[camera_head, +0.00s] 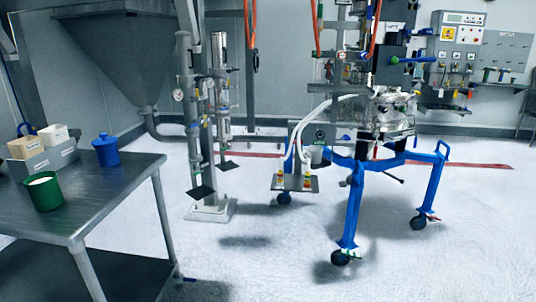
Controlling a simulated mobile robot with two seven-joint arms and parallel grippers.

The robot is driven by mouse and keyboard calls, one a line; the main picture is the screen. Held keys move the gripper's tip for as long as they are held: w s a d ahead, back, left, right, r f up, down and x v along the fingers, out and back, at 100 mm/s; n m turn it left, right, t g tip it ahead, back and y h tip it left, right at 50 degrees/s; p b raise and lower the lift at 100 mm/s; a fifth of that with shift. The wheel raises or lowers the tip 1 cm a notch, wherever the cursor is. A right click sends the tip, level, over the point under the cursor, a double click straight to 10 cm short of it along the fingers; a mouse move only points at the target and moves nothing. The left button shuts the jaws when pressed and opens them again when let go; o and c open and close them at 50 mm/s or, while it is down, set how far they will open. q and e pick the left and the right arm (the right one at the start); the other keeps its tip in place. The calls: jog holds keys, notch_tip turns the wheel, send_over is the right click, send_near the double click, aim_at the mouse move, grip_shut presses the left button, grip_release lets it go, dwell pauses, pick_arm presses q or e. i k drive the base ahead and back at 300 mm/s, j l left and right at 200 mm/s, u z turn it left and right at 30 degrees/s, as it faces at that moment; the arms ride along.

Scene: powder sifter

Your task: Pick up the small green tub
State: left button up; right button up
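The small green tub (44,194) stands upright on the grey metal table (120,180) at the left, close to the table's front part. It has an open top with white material showing inside. No gripper touches it. Neither of my grippers shows in the head view.
A blue lidded tub (106,150) and a grey box (48,161) with smaller boxes stand behind the green tub. A blue wheeled frame (355,205) carries the sifter machine at right. A steel column stand (210,208) is mid-left. White floor lies open in front.

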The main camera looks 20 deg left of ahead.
aim_at(44, 189)
jog(key=i+j+u, duration=0.1)
jog(key=i+u, duration=0.35)
jog(key=i+l+u, duration=0.1)
jog(key=i+u, duration=0.3)
jog(key=i, duration=0.05)
